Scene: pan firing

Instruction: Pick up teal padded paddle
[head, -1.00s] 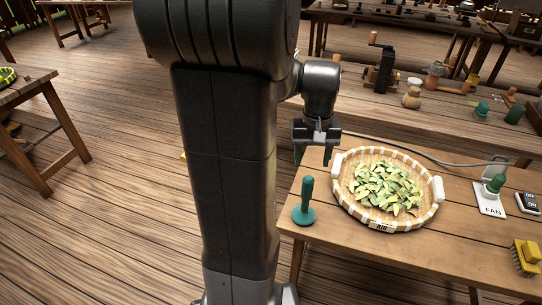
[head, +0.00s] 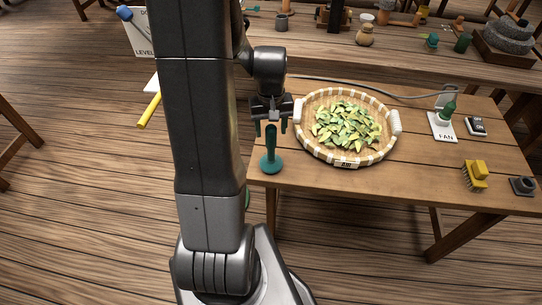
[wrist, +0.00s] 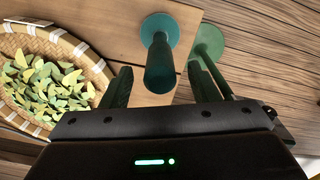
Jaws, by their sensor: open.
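The teal padded paddle (head: 270,153) stands upright on its round base near the left end of the table, handle up. In the wrist view the paddle (wrist: 160,65) shows its handle pointing toward me, with the disc base behind. My gripper (head: 270,127) is open above and behind the paddle's top in the head view. In the wrist view my gripper (wrist: 160,88) has one green finger on each side of the handle, with gaps on both sides. I cannot tell whether the handle top is between the fingertips.
A basket of leaves (head: 384,148) stands close right of the paddle, beside one finger in the wrist view. A fan switch (head: 441,127) and a yellow brush (head: 475,175) lie farther right. A green disc-shaped object (wrist: 208,42) shows past the table edge in the wrist view.

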